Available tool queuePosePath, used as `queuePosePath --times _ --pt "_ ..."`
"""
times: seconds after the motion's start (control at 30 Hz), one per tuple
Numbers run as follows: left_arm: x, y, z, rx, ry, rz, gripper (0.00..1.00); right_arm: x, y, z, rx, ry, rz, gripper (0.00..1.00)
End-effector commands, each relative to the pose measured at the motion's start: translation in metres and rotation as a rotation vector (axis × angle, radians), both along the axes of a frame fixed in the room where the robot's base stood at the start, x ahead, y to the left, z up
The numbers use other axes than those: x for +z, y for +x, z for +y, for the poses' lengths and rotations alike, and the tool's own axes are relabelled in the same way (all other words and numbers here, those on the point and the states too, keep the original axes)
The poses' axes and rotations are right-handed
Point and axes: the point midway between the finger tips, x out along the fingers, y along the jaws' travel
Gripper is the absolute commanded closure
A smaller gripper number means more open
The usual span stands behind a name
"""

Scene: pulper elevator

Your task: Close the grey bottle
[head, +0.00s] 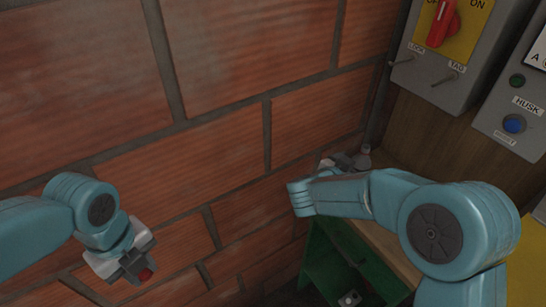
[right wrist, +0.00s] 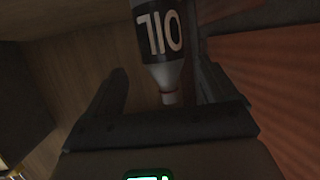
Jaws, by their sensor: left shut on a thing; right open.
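The grey bottle (head: 363,158) stands on the wooden top of a green stand, beside the brick wall in the head view. In the right wrist view the bottle (right wrist: 165,45) has a black label reading OIL, upside down in the picture. Its narrow neck points toward the gripper and has a reddish ring; no cap can be made out. My right gripper (head: 336,163) is open, just left of the bottle, with its fingers spread around it in the wrist view. My left gripper (head: 138,267) is shut on a small red thing (head: 147,274), mostly hidden by the fingers, well away from the bottle.
The green stand (head: 325,255) has a wooden top, partly covered by my right arm, and a small object (head: 349,299) lower down. Grey control boxes (head: 447,50) with a red switch and buttons hang at the right. The brick wall (head: 230,120) runs close behind both grippers.

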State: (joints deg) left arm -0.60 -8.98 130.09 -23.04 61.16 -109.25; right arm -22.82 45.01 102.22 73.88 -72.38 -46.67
Motion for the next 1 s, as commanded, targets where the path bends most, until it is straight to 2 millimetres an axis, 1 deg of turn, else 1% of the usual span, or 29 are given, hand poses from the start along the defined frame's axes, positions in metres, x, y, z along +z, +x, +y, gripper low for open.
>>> queuePosePath --times 0.13,0.47,0.67,0.8,1.0 --pt "0.002 0.002 0.0 0.0 0.0 0.0 1.0 -0.004 0.009 -0.007 -0.001 0.0 0.001 0.14" --pt "0.003 0.003 0.0 0.0 0.0 0.0 1.0 -0.005 0.013 -0.008 0.0 0.0 0.001 0.14" --pt "0.012 0.003 0.0 0.0 0.0 0.0 1.0 -0.016 0.035 -0.023 -0.002 -0.001 0.002 0.14" --pt "0.014 0.003 0.0 0.0 0.0 0.0 1.0 -0.022 0.047 -0.033 -0.001 0.0 0.001 0.14" --pt "0.013 0.003 0.0 0.0 0.0 0.0 1.0 -0.024 0.05 -0.035 0.001 0.0 0.0 0.14"
